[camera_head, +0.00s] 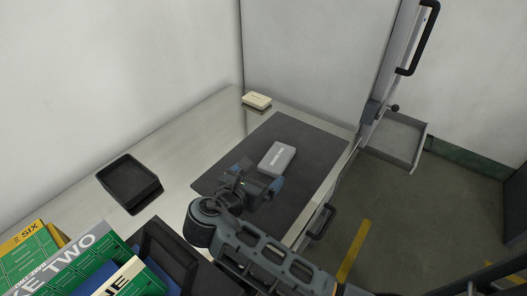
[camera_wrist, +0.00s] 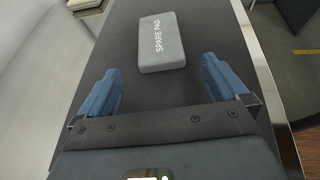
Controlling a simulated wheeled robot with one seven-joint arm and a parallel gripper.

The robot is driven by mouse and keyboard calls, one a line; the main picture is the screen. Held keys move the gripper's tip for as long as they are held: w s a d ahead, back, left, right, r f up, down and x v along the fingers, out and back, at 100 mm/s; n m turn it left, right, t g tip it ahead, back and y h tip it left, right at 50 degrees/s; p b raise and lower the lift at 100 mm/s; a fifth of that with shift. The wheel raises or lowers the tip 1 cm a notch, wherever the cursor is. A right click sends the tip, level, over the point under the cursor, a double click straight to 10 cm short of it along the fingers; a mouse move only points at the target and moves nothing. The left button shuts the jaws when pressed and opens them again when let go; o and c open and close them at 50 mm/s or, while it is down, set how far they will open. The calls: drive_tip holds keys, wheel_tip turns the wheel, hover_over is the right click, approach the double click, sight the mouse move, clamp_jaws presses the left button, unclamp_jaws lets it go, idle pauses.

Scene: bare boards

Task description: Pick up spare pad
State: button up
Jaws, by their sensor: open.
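The spare pad (camera_head: 277,158) is a grey rounded block lying flat on a dark mat (camera_head: 313,144). In the wrist view the pad (camera_wrist: 162,50) shows the words "SPARE PAD" on its top. My gripper (camera_head: 257,183) is just nearer than the pad in the head view, with its jaws apart. In the wrist view the blue fingers of my gripper (camera_wrist: 160,85) are spread wide with nothing between them. The pad lies ahead of the fingertips and is not touched.
A black tray (camera_head: 130,184) stands at the left of the metal table (camera_head: 200,150). A cream block (camera_head: 257,100) sits at the far corner. Green and grey labelled boxes (camera_head: 75,262) fill the lower left. A rail with black handles (camera_head: 400,60) stands at the right.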

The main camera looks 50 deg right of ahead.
sight(273, 163)
drive_tip(key=shift+w+d+f, duration=0.1)
drive_tip(key=shift+w+d, duration=0.05)
drive_tip(key=shift+d, duration=0.2)
drive_tip(key=shift+p+x, duration=0.3)
drive_tip(key=shift+x, duration=3.2)
drive_tip(key=shift+d, duration=0.1)
drive_tip(key=shift+r, duration=0.2)
drive_tip(key=shift+c, duration=0.5)
drive_tip(key=c, duration=0.9)
drive_tip(key=shift+o, duration=0.2)
drive_tip(key=shift+r, duration=0.1)
